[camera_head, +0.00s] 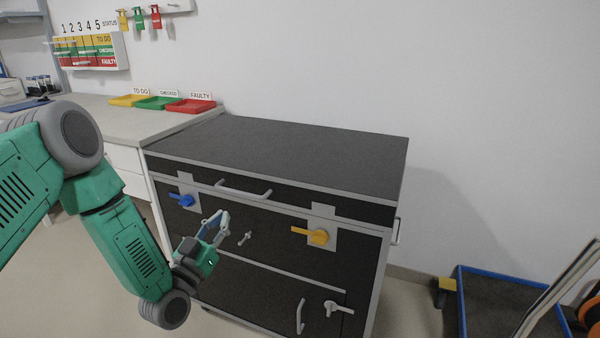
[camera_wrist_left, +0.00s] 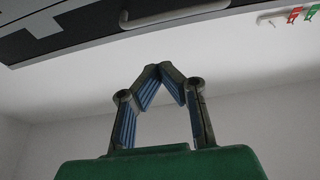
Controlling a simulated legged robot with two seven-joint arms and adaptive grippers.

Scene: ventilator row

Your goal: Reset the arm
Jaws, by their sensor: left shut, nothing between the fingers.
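My left arm (camera_head: 130,240) comes in from the left in the head view. My left gripper (camera_head: 222,222) is shut and empty in front of the dark cabinet (camera_head: 290,150), between a blue handle (camera_head: 181,200) on its left and a yellow handle (camera_head: 310,236) on its right. In the left wrist view the fingertips of the left gripper (camera_wrist_left: 160,72) meet with nothing held, and the cabinet's underside-looking edge and grey bar handle (camera_wrist_left: 175,14) show above. I cannot tell whether the gripper touches the cabinet front. My right gripper does not show.
A counter at the back left carries yellow (camera_head: 128,100), green (camera_head: 156,103) and red (camera_head: 190,106) trays. A status board (camera_head: 90,52) and coloured tags (camera_head: 139,18) hang on the wall. A blue-edged cart (camera_head: 490,300) stands at the lower right. The cabinet top is clear.

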